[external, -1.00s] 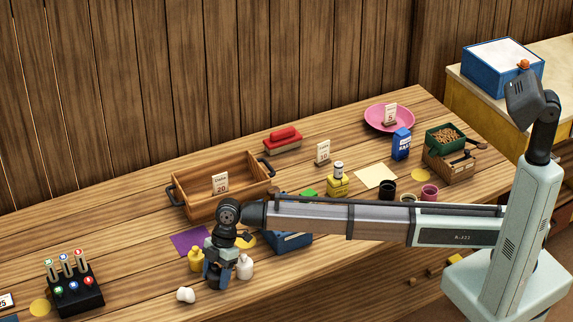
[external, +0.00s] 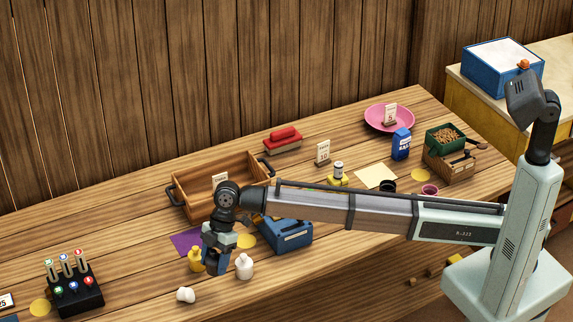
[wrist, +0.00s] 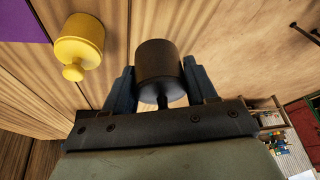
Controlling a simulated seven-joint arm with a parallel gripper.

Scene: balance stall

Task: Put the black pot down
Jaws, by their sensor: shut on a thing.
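My gripper (external: 214,263) points down over the front left part of the table. In the wrist view its two fingers (wrist: 160,82) are shut on the black pot (wrist: 158,58), one on each side. The pot is dark and round, with a knob toward the camera. In the external view the pot is mostly hidden by the fingers, and I cannot tell whether its base touches the table. A yellow pot (external: 195,262) stands just left of my gripper; it also shows at upper left in the wrist view (wrist: 80,42). A white pot (external: 245,267) stands to the right.
A small white pot (external: 186,295) lies tipped over in front. A purple mat (external: 186,242) and a yellow disc (external: 246,241) lie behind my gripper. A wooden tray (external: 195,199) is behind, a blue box (external: 288,236) to the right. The tabletop is bare toward the black rack (external: 77,295).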

